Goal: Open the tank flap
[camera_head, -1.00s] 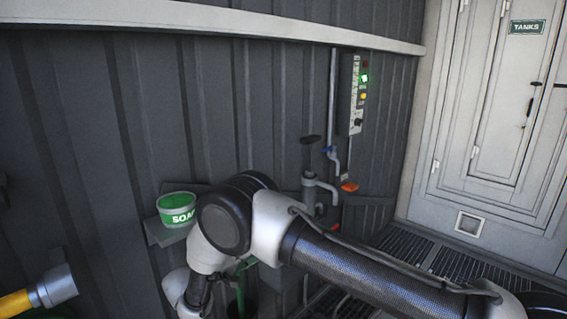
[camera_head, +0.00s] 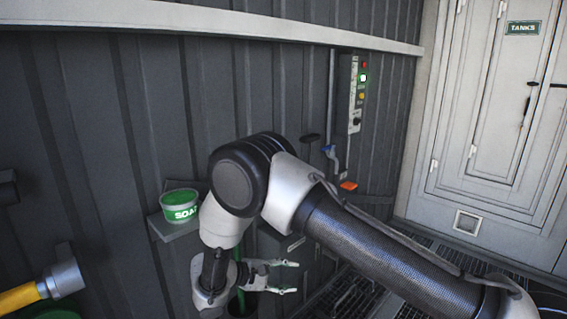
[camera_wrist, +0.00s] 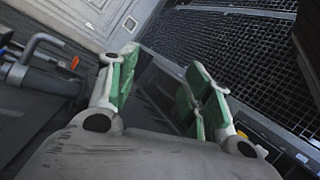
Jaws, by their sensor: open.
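A white door panel (camera_head: 505,120) stands at the right in the head view. It has a smaller framed panel, dark latches (camera_head: 527,105) and a green TANKS sign (camera_head: 523,28) above; it looks closed. I cannot tell whether this panel is the tank flap. My gripper (camera_head: 292,278) is low in the head view, well left of the panel, fingers apart and empty. In the wrist view the green-padded fingers of my gripper (camera_wrist: 163,68) are spread, with nothing between them. The lower white panel with its square vent (camera_wrist: 130,23) shows at the top left there.
A soap tub (camera_head: 181,205) sits on a wall shelf left of my arm. A control box (camera_head: 355,95) with lit buttons is on the ribbed wall. Dark grating (camera_wrist: 235,50) covers the floor.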

